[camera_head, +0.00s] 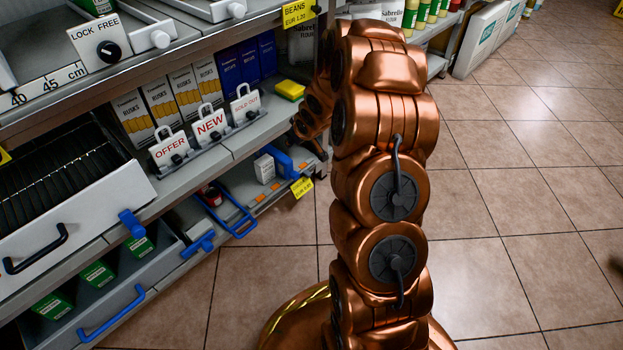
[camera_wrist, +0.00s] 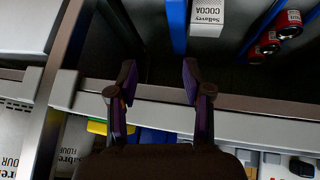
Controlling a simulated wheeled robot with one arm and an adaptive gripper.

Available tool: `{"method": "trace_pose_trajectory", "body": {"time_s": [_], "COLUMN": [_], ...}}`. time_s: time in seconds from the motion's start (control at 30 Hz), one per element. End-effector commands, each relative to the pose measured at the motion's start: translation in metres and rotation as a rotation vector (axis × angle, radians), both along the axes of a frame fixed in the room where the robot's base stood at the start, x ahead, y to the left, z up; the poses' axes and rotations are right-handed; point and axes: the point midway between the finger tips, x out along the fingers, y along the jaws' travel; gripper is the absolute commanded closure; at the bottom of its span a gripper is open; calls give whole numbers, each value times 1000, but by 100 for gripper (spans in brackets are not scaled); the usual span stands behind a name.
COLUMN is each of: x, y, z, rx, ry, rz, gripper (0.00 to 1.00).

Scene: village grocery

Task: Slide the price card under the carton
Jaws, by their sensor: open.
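In the wrist view the same carton (camera_wrist: 208,22) shows at the top, partly cut off, beyond my fingers. A yellow price card (camera_head: 302,187) hangs at the front edge of that lower shelf. Another yellow card (camera_head: 298,12), reading BEANS, is on the upper shelf edge. I cannot tell which card the task means. My gripper (camera_wrist: 158,82) is open and empty, in front of the shelf edge.
Card holders OFFER, NEW and SOLD OUT (camera_head: 245,104) stand before rusks boxes (camera_head: 160,100). A yellow packet (camera_head: 290,90) lies right of them. Red cans (camera_wrist: 289,24) lie in the lower bay. Blue handles (camera_head: 232,215) stick out below. The tiled floor (camera_head: 520,200) at right is clear.

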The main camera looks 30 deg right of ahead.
Motion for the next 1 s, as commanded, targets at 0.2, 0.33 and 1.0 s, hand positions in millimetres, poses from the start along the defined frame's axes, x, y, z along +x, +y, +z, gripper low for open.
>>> {"method": "trace_pose_trajectory", "body": {"time_s": [0.2,0.33,1.0], "x": [33,45,8], "y": [-35,-51,-93], "z": [-48,-75,-200], "rx": [20,39,195], "ry": [-146,-237,-691], "rz": [39,65,180], "gripper": [50,50,50]}}
